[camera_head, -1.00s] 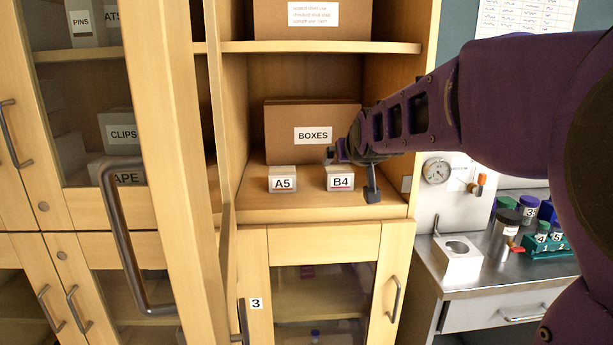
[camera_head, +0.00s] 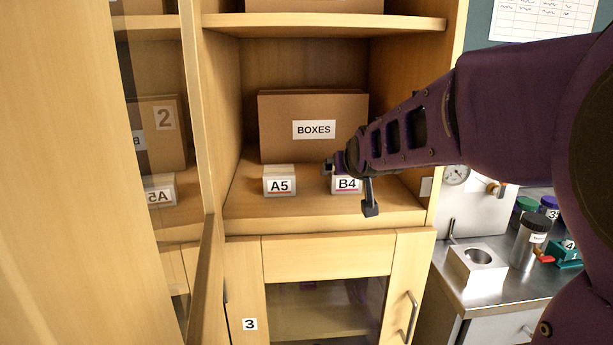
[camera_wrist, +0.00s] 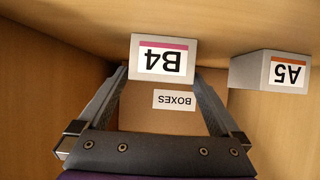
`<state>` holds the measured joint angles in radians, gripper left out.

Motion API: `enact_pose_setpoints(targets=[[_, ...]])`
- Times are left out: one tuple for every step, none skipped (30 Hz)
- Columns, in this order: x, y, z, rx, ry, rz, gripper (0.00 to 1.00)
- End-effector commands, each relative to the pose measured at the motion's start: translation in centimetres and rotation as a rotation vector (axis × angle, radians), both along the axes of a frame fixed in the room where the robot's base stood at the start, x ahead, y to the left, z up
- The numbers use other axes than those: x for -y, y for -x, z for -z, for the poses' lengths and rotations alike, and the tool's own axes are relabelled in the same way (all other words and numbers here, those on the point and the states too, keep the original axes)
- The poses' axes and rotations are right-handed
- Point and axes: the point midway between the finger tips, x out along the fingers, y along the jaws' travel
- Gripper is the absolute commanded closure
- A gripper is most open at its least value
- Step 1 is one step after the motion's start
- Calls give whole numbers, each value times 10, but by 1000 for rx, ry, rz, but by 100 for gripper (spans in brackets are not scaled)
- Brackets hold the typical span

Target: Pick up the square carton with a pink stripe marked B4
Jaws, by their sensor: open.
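The square carton marked B4 with a pink stripe (camera_head: 346,185) stands on the cabinet shelf, its top and right partly hidden by my gripper in the head view. In the wrist view, the picture is upside down and the same carton (camera_wrist: 163,58) is at top centre, label facing me. My gripper (camera_head: 349,188) is open and empty in front of the carton. In the wrist view its two fingers (camera_wrist: 160,73) point towards the carton, one tip near each side. I cannot tell whether the tips reach past its front face.
A similar carton marked A5 with an orange stripe (camera_head: 279,181) stands to the left of B4. A large brown box labelled BOXES (camera_head: 313,105) is behind them. The open cabinet door (camera_head: 205,270) is on the left, and the cabinet's right wall (camera_head: 402,75) is close to my arm.

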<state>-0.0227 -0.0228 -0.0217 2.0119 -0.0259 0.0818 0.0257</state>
Motion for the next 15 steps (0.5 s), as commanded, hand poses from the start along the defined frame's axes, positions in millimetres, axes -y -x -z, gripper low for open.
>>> enact_pose_setpoints(targets=[[0,1,2,0,0,0,0],[0,1,2,0,0,0,0],[0,1,2,1,0,0,0],[0,1,2,1,0,0,0],[0,1,2,1,0,0,0],[0,1,2,1,0,0,0],[0,1,2,1,0,0,0],[0,1,2,0,0,0,0],[0,1,2,0,0,0,4],[0,1,2,0,0,0,9],[0,1,2,0,0,0,14],[0,1,2,0,0,0,22],[0,1,2,0,0,0,27],[0,1,2,0,0,0,32],[0,1,2,0,0,0,40]])
